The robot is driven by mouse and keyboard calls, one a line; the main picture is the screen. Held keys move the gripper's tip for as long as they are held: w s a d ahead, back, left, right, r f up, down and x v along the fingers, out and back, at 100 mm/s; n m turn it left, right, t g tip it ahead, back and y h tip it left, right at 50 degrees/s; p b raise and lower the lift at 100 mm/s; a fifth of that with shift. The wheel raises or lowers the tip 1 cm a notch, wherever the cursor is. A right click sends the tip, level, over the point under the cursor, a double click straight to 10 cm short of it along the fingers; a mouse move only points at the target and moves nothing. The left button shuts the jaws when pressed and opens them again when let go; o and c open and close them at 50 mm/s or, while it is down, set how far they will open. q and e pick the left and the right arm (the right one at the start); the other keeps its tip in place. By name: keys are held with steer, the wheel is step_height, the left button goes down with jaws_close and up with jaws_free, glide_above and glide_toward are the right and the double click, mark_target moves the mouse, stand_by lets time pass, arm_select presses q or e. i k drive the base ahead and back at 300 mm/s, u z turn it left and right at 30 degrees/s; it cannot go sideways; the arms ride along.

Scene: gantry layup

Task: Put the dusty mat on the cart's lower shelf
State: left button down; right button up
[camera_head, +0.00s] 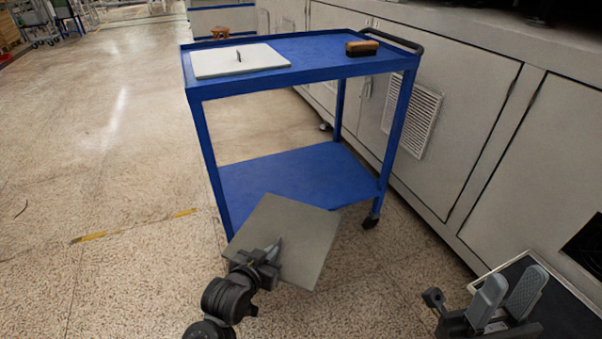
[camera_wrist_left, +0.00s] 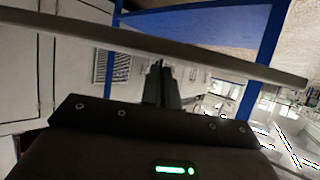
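A flat grey square mat (camera_head: 300,237), which I take for the dusty mat, is held tilted in front of the cart (camera_head: 203,130). My left gripper (camera_head: 268,258) is shut on the mat near its lower left edge. In the left wrist view the mat (camera_wrist_left: 215,62) shows nearly edge-on, with the gripper fingers (camera_wrist_left: 162,82) at it. In the head view the mat overlaps the front of the blue lower shelf (camera_head: 290,172), whose visible part is bare. My right gripper (camera_head: 505,302) is open and empty at the lower right, away from the cart.
Pale cabinets (camera_head: 460,130) line the right side. A dark panel (camera_head: 565,310) lies by my right gripper. Floor at left is clear.

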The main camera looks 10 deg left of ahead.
mark_target(295, 179)
steer(key=i, duration=1)
steer(key=u, duration=0.05)
